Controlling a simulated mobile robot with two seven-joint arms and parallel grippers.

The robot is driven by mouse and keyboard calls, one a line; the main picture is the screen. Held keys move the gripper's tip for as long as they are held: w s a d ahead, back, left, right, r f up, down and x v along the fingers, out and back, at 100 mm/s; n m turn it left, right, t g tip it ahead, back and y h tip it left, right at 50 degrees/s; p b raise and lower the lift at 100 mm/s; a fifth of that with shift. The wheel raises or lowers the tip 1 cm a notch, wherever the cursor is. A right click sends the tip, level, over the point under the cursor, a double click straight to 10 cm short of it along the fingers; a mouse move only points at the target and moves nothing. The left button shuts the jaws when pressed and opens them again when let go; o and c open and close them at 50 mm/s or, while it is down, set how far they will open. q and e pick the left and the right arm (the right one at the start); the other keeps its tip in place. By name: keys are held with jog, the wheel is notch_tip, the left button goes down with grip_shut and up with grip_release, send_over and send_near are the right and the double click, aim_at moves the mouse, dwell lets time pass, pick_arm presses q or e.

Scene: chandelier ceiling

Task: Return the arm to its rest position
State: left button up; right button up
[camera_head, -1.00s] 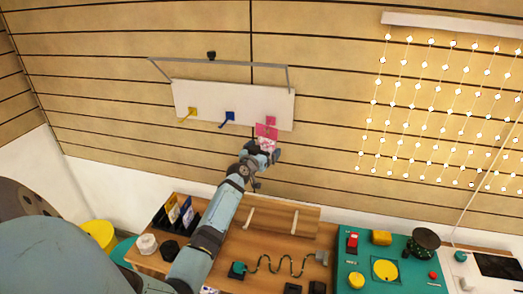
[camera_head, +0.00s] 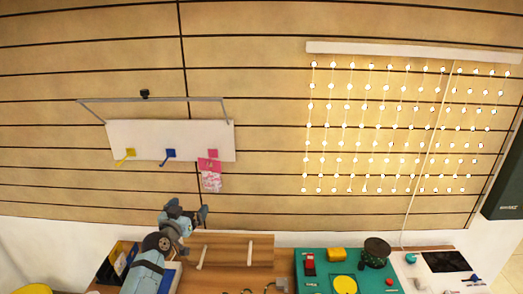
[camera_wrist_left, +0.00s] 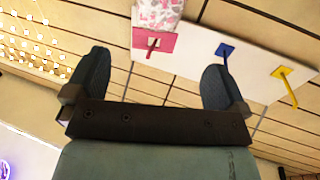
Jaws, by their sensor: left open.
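My left gripper (camera_head: 187,213) is open and empty in the head view, below the wall rack and in front of the wooden wall. Its two dark fingers stand wide apart in the left wrist view (camera_wrist_left: 155,85). A pink and white patterned cloth (camera_head: 210,176) hangs from the pink hook (camera_head: 213,153) on the white board (camera_head: 190,144). The cloth also shows at the top of the left wrist view (camera_wrist_left: 158,14), apart from the fingers. My right gripper is not in view.
The board also has a yellow hook (camera_head: 129,152) and a blue hook (camera_head: 169,154). Below is a wooden table with a wooden rack (camera_head: 235,251) and a green board (camera_head: 312,285) of items. A bead-light curtain (camera_head: 390,125) hangs at right. The wall between is clear.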

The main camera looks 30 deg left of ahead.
pick_arm(q)
jog(key=s+d+f+m+g+h+p, duration=0.1)
jog(key=s+d+f+m+h+p, duration=0.2)
jog(key=d, duration=0.5)
jog(key=s+d+f+g+h+p, duration=0.1)
jog(key=s+d+f+g, duration=0.15)
jog(key=d+f, duration=0.45)
jog(key=s+d+f+m+g+h+p, duration=0.1)
jog(key=s+d+f, duration=0.1)
jog(key=s+d, duration=0.7)
jog(key=s+d+f+m+g+h+p, duration=0.1)
jog(key=s+d+f+g+h+p, duration=0.1)
jog(key=s+d, duration=0.6)
jog(key=d, duration=0.3)
jog(key=shift+s+d+m+h, duration=0.2)
jog(key=shift+s+m+h, duration=0.1)
jog(key=shift+s+m, duration=0.1)
jog(key=shift+w, duration=0.1)
